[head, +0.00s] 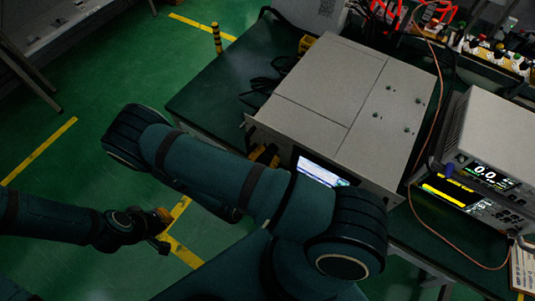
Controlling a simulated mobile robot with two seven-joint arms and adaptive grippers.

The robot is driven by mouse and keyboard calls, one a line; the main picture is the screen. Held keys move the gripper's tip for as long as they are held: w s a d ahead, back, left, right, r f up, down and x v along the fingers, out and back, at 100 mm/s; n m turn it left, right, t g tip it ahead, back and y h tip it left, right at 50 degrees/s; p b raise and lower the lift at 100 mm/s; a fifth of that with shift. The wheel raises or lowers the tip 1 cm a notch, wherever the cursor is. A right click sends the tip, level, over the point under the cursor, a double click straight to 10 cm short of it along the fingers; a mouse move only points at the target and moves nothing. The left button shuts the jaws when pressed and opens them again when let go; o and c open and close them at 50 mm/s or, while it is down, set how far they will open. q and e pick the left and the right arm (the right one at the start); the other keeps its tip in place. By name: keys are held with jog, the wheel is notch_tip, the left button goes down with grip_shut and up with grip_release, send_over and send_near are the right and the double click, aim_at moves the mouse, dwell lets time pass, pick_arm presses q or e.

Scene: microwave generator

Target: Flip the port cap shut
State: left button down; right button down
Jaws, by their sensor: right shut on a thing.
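The microwave generator (340,85) is a large grey box on the dark green table, with its lit screen (318,171) on the front side. My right gripper (263,155) is at the generator's front, left of the screen, and only a small dark and yellow part of it shows past my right arm. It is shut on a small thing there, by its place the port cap. The cap itself is too small and dark to make out, so its angle cannot be told. My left gripper (161,240) hangs over the floor at the left, away from the generator; its fingers are too small to read.
Stacked instruments with lit displays (487,178) stand at the right of the table (212,95). A brown cable (437,85) runs down between them and the generator. Black cables (268,82) lie at the generator's left. Green floor at the left is open.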

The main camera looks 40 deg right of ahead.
jog(key=c, duration=0.7)
grip_release()
jog(key=shift+r, duration=0.1)
jog(key=shift+c, duration=0.2)
jog(key=v, duration=1.2)
jog(key=shift+s+d, duration=0.1)
